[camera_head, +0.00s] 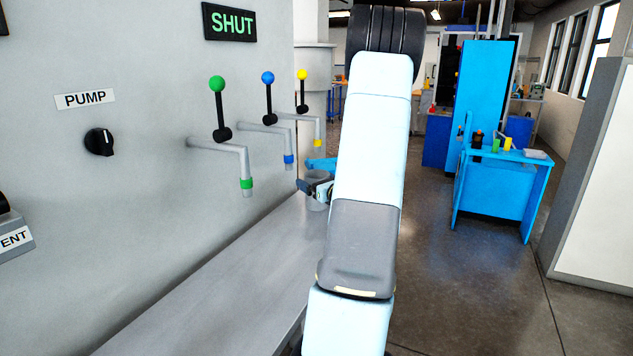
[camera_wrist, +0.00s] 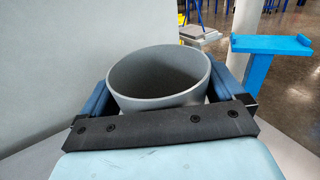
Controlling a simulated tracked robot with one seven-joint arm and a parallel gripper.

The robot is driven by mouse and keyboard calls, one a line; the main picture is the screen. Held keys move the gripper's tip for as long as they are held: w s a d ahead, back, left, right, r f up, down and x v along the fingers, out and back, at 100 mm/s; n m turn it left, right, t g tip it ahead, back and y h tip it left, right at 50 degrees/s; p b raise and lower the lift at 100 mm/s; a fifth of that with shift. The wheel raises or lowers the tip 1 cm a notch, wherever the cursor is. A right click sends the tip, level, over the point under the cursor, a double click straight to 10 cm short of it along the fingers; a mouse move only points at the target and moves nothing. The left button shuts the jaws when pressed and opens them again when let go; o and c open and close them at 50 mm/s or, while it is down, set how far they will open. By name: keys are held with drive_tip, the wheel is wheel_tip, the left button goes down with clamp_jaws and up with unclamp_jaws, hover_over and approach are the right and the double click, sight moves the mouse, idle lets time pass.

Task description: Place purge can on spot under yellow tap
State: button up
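The purge can (camera_wrist: 155,101) is a grey, open-topped, empty-looking cylinder. In the wrist view it sits between the two fingers of my gripper (camera_wrist: 163,82), which lie against its left and right sides. In the head view the can (camera_head: 317,203) shows small beside my gripper (camera_head: 318,188), partly hidden by my arm. The yellow tap (camera_head: 317,142) has a yellow-ringed outlet and a yellow-knobbed lever; in the head view the can appears below this outlet. The spot under the tap is not visible. I cannot tell whether the can touches the bench.
The grey bench (camera_head: 215,285) runs along the wall and is clear in front. Green (camera_head: 246,184) and blue (camera_head: 289,159) taps jut out nearer than the yellow one. A sign (camera_head: 230,22) reads SHUT. A blue stand (camera_wrist: 268,46) is beyond the can. A blue table (camera_head: 500,180) stands right.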

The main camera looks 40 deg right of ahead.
drive_tip(key=shift+o, duration=0.3)
drive_tip(key=shift+r, duration=0.15)
drive_tip(key=s, duration=0.4)
drive_tip(key=s+a, duration=0.1)
drive_tip(key=s, duration=0.7)
drive_tip(key=shift+a, duration=0.3)
